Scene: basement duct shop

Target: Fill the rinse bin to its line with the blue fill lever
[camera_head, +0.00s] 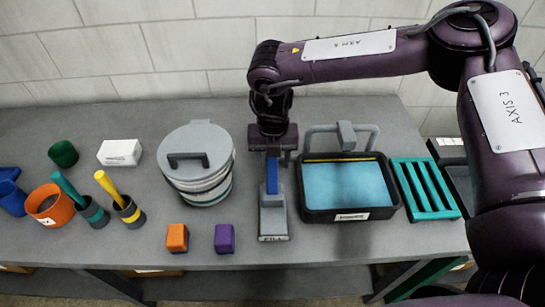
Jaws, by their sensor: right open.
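The rinse bin (310,214) is a black tub with a white label on its front. Blue water (348,187) covers its inside, and a yellow line (340,160) runs along the inner back wall. The water's back edge shows close below that line; the exact gap is hard to tell. A grey spout (346,135) stands over the bin's back. The blue fill lever (272,177) stands up from a grey base marked FILL (273,222), left of the bin. My right gripper (273,156) is open, just behind and above the lever; contact cannot be told. My left gripper is out of view.
A lidded grey bucket (198,183) stands left of the lever. Orange (177,238) and purple (224,238) blocks lie at the front. A green rack (426,190) is right of the bin. Cups with green and yellow handles, an orange pot (49,206) and a white box (120,152) fill the left.

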